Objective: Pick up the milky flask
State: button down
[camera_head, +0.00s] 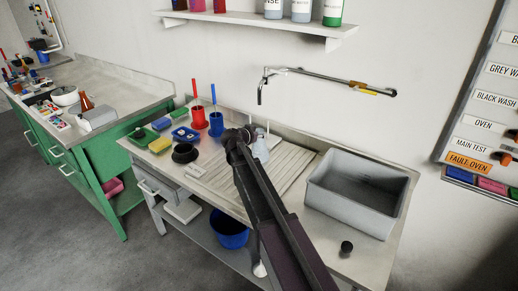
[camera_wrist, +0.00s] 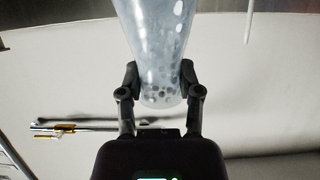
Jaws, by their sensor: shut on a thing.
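The milky flask (camera_wrist: 158,45) is a pale, translucent vessel between my gripper's two fingers in the wrist view. My gripper (camera_wrist: 160,82) is shut on its narrower end, with one finger against each side. The flask's far end runs out of the top of that view. In the head view the flask (camera_head: 261,148) shows in part just right of my gripper (camera_head: 246,137), over the ribbed drainboard. My arm hides some of it there. I cannot tell whether the flask touches the drainboard.
A grey sink basin (camera_head: 392,209) stands right of my arm, with a black stopper (camera_head: 346,248) in front. Red (camera_head: 198,117) and blue (camera_head: 216,124) brush holders, sponges and a black round item (camera_head: 185,153) lie left. A wall tap (camera_head: 300,72) hangs behind.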

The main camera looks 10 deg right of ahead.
aim_at(258, 151)
jog(key=shift+r+p, duration=0.3)
jog(key=shift+p, duration=0.1)
jog(key=shift+r+p, duration=1.55)
jog(key=shift+r, duration=0.05)
jog(key=s+a, duration=0.3)
jog(key=s, duration=0.4)
jog(key=s+a+r+p, duration=0.1)
jog(key=s+a, duration=0.2)
jog(key=s, duration=0.4)
jog(key=shift+s+a, duration=0.15)
jog(key=shift+a, duration=0.05)
jog(key=shift+s+a, duration=0.1)
dwell(0.4)
